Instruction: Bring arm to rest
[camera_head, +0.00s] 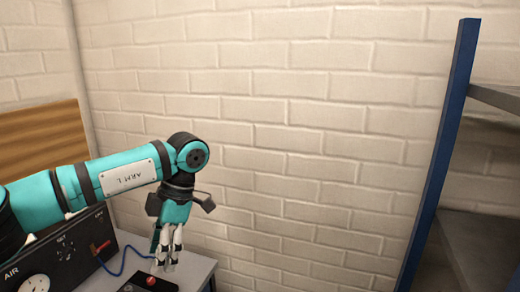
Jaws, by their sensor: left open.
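My left arm comes in from the left, teal and black with an "ARM L" label. Its left gripper (168,256) points down over the grey table's back right part. The gripper is open, and I see nothing between its fingers. I cannot tell how high its tips are above the table. My right gripper is not in view.
A dark panel box (68,252) with an "AIR" dial, a red lever and a blue hose stands on the grey table (200,268). A black box with a red button (150,281) lies below the gripper. A blue-post shelf (440,150) stands right, before a brick wall.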

